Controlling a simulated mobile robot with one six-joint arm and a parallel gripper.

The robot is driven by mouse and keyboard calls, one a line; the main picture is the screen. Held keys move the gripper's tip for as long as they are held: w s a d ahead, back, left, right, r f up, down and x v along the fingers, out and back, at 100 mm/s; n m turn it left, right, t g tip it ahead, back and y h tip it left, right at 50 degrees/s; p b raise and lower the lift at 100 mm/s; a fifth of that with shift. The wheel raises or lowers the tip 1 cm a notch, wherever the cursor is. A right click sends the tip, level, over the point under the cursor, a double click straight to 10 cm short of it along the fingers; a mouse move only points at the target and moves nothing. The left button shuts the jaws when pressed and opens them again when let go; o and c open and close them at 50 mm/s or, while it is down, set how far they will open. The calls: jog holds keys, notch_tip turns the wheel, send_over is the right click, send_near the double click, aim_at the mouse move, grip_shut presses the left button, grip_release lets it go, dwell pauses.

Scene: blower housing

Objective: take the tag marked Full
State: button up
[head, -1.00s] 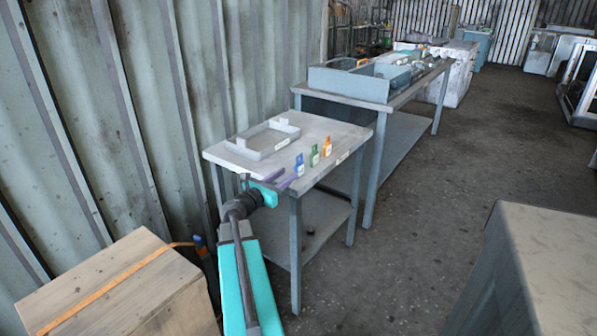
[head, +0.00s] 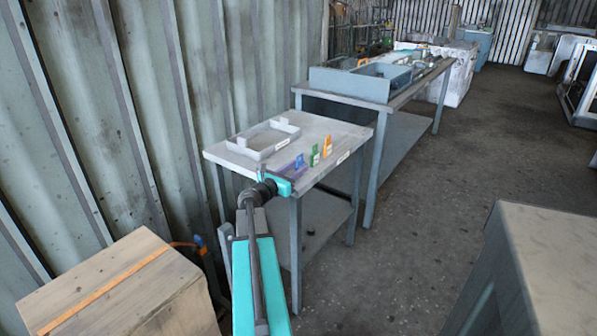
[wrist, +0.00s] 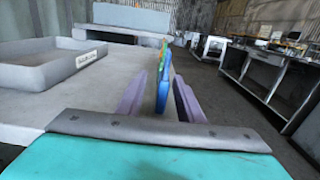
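A blue tag (head: 299,160), a green tag (head: 315,155) and an orange tag (head: 327,147) stand in a row near the front edge of the small table (head: 340,130). Their markings are too small to read, so I cannot tell which says Full. My gripper (head: 297,167) is at the near end of the row. In the wrist view its purple fingers (wrist: 160,82) are open on either side of the blue tag (wrist: 163,92), with a visible gap on the left. The other tags are mostly hidden behind the blue one there.
A shallow grey tray (head: 262,154) with a white label lies on the table, left of the tags. A longer bench (head: 372,101) with a blue-grey bin stands behind. A wooden crate (head: 120,290) is at the lower left. The floor to the right of the table is open.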

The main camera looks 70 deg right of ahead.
jog(key=shift+r+x, duration=0.2)
jog(key=shift+x, duration=2.35)
jog(key=shift+s, duration=0.1)
grip_shut()
